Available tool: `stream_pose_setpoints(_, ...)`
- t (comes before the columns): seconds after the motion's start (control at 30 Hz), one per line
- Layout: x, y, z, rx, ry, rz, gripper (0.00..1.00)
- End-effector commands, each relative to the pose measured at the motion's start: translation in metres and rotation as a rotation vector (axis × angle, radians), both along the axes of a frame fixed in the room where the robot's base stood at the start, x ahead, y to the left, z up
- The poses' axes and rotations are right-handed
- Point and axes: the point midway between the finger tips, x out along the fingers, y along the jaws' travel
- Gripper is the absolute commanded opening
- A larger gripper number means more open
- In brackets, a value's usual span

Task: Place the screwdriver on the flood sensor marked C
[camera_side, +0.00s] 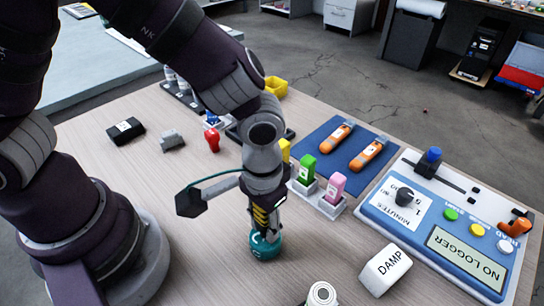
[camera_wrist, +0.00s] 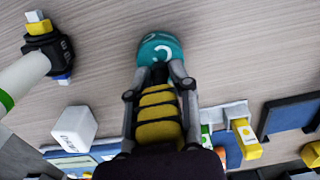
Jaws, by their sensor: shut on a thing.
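The flood sensor marked C is a small teal puck (camera_side: 265,246) on the table below my gripper. In the wrist view the teal sensor (camera_wrist: 160,48) lies just beyond the fingertips, with its white C partly visible. My gripper (camera_side: 264,226) points down and is shut on a yellow-and-black banded object that looks like the screwdriver (camera_side: 261,214). Its banded handle (camera_wrist: 158,115) shows between the fingers (camera_wrist: 160,80) in the wrist view. Its dark lower end is at the edge of the sensor; whether they touch is unclear.
A white DAMP block (camera_side: 386,270) and a white round item (camera_side: 321,294) stand to the right. Green (camera_side: 306,168) and pink (camera_side: 334,187) pieces in white holders stand close behind. A blue mat (camera_side: 325,170) with orange tools and a logger panel (camera_side: 440,225) fill the right side.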

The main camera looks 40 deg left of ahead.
Motion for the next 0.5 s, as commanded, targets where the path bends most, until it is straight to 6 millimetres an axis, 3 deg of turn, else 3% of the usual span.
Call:
stream_pose_setpoints(0.37,0.0002,0.0001,-0.0068,-0.001,-0.001,0.001,0.00)
stream_pose_setpoints(0.4,0.0004,0.0000,-0.0064,-0.001,-0.002,0.001,0.29)
stream_pose_setpoints(0.5,0.0003,0.0001,-0.0062,-0.001,-0.001,0.001,0.42)
